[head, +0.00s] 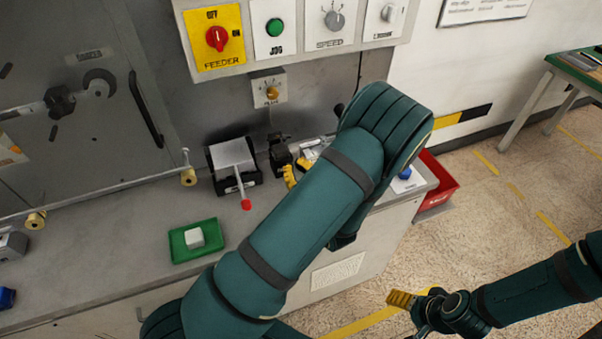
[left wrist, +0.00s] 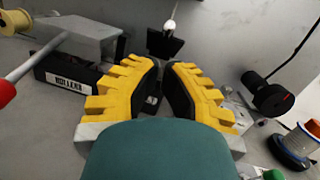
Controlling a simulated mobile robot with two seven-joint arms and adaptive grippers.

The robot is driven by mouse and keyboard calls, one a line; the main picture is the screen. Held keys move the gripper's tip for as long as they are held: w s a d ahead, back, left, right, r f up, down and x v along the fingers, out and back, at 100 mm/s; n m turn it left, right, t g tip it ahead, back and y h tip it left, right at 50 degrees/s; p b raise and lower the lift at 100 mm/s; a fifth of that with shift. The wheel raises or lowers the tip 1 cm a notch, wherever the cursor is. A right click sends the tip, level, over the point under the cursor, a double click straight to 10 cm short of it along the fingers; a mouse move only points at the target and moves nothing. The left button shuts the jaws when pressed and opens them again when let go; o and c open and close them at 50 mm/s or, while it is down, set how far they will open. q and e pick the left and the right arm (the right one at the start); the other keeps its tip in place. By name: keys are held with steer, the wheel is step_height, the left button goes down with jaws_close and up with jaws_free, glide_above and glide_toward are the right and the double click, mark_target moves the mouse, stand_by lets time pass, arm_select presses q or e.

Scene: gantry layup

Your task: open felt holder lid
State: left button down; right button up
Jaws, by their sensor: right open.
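The felt holder (head: 250,182) is a black box on the grey bench. Its grey lid (head: 230,153) appears to lie over the top, with a rod ending in a red knob (head: 246,204) towards the front. In the left wrist view the holder's labelled black side (left wrist: 66,80), grey lid (left wrist: 85,37) and red knob (left wrist: 6,92) are at the left. My left gripper (left wrist: 163,66) is open, with a gap between its yellow fingers. It is right of the holder and apart from it, partly hidden by my arm in the head view. My right gripper (head: 412,304) is open, low beyond the bench.
A green tray (head: 180,249) with a white block (head: 194,238) is on the bench in front of the holder. The control panel (head: 300,38) is above. A wire spool (left wrist: 296,142) is right of my left gripper. A red bin (head: 438,185) stands beyond the bench end.

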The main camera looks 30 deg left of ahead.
mark_target(278, 140)
arm_select(q)
steer(key=shift+x, duration=2.65)
steer(key=shift+w, duration=0.1)
